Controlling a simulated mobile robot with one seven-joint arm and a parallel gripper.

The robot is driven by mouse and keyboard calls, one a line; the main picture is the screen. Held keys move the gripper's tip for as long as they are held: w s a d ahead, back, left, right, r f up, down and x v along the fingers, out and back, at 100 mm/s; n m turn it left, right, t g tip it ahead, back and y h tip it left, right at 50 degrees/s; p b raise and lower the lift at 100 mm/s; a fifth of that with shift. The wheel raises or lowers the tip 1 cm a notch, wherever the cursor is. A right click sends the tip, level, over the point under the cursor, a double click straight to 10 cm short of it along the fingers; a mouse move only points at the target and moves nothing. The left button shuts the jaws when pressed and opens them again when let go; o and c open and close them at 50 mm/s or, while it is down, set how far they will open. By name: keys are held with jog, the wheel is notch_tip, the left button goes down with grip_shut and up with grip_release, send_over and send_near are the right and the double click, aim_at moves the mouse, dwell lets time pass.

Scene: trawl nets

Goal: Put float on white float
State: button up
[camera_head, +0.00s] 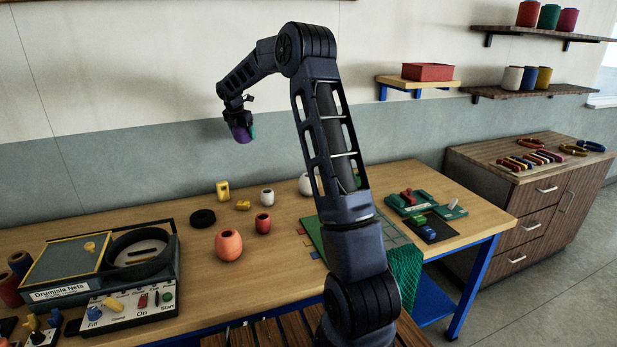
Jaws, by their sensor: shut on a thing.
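My gripper (237,112) is shut on a purple float (241,135), held high above the table against the wall. A bit of teal shows at its right edge. A larger white float (305,184) stands on the table, partly hidden behind my arm. A small white float (267,196) stands left of it. My gripper is above and to the left of both white ones. An orange float (229,245) and a small red one (263,223) stand nearer the front.
A black ring (203,218) and yellow pieces (223,191) lie on the table (180,260). A net machine (130,245) fills the left side. A green mat (312,232) lies behind my arm. Green and red tools (410,202) sit at the right.

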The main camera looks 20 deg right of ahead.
jog(key=s+d+r+m, duration=0.1)
jog(key=s+d+r, duration=0.15)
jog(key=d, duration=1.15)
jog(key=m+h, duration=0.1)
send_over(308, 176)
jog(key=f, duration=1.8)
jog(key=shift+w+f, duration=0.2)
jog(key=shift+f, duration=0.2)
jog(key=o, duration=1)
jog(key=shift+f, duration=0.15)
